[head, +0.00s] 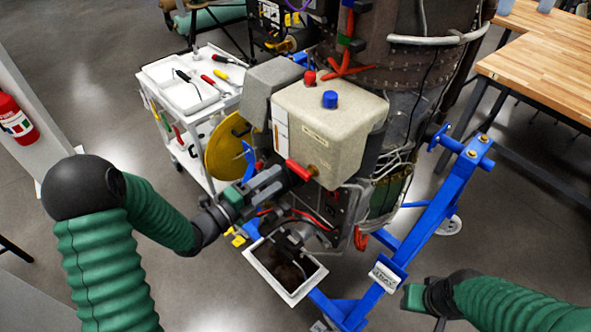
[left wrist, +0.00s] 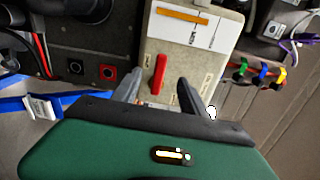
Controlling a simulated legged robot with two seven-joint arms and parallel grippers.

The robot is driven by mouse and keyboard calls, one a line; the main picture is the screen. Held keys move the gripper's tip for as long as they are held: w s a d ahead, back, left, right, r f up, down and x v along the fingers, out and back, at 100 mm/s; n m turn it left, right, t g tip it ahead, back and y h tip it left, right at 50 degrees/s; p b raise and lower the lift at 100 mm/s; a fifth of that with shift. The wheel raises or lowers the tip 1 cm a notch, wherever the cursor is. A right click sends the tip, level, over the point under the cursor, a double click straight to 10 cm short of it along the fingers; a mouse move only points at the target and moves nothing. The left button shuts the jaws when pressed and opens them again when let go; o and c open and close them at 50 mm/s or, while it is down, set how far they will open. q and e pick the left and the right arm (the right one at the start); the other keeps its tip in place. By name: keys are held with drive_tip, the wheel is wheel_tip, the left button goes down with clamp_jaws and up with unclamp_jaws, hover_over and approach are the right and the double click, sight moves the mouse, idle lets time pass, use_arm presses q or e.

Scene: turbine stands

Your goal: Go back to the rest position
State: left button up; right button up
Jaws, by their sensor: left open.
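My left gripper (head: 293,178) reaches in from the left to the front of the turbine's beige box (head: 330,125). Its jaws are close to a red handle (head: 299,170) low on that box. In the left wrist view the two fingers (left wrist: 158,92) are spread apart, with the red handle (left wrist: 158,75) just beyond and between them. I cannot tell whether they touch it. My right gripper (head: 413,298) is at the lower right, near the blue stand (head: 425,232); its jaws are not clear.
A white tool cart (head: 205,150) stands left of the turbine, with a yellow disc (head: 229,145) beside it. An open white-rimmed bin (head: 290,298) lies below my left gripper. A wooden bench (head: 545,65) stands at the right. A fire extinguisher (head: 14,120) hangs at far left.

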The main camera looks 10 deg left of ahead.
use_arm(q)
drive_tip(key=shift+s+a, duration=0.1)
drive_tip(key=shift+s, duration=0.05)
idle(0.3)
drive_tip(key=s+a+f+n+g+y, duration=0.25)
drive_tip(key=f+n+g+y, duration=0.4)
drive_tip(key=n, duration=0.55)
drive_tip(key=s+f+n+g+y, duration=0.1)
drive_tip(key=s+n+g, duration=0.2)
drive_tip(key=s+n, duration=0.3)
drive_tip(key=s+d+f+n+g+y, duration=0.1)
drive_tip(key=s+n+g+y, duration=0.1)
drive_tip(key=s+n, duration=0.5)
drive_tip(key=s+g, duration=0.1)
drive_tip(key=s, duration=0.3)
drive_tip(key=shift+d, duration=0.2)
drive_tip(key=shift+d, duration=0.25)
